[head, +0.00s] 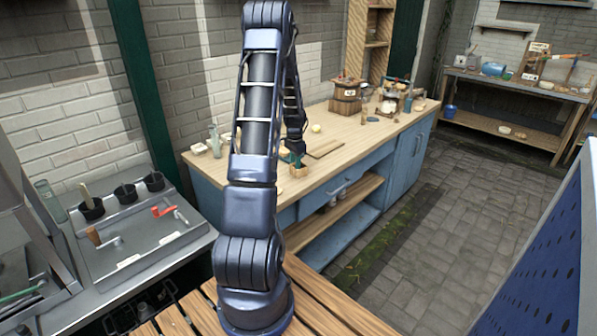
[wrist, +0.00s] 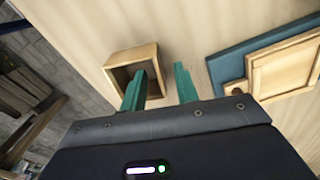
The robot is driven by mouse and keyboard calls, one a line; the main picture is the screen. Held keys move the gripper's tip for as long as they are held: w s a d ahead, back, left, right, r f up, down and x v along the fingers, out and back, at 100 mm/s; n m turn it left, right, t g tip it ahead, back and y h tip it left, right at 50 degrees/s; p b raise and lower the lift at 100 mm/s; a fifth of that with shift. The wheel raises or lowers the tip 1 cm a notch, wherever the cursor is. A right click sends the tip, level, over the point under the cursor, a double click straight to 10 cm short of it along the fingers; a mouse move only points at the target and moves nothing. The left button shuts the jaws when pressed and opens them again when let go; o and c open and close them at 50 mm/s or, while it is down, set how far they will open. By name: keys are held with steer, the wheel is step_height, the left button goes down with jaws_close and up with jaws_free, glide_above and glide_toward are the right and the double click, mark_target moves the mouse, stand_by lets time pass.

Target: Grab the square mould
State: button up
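The square mould (wrist: 118,58) is a small open wooden box on the pale wooden worktop in the wrist view. It also shows in the head view (head: 297,191) near the counter's front edge. My gripper (wrist: 161,72) is open with green fingers. Its left finger overlaps the mould's opening and near wall; its right finger is to the right of the box, over bare wood. The mould's right wall lies toward the gap between them. In the head view my gripper (head: 296,164) is just above the mould. Whether a finger touches it cannot be told.
A blue-green board with a wooden frame (wrist: 288,68) lies right of my gripper in the wrist view. The paved floor is clear.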

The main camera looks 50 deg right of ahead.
steer(key=shift+f, duration=0.65)
jaws_close()
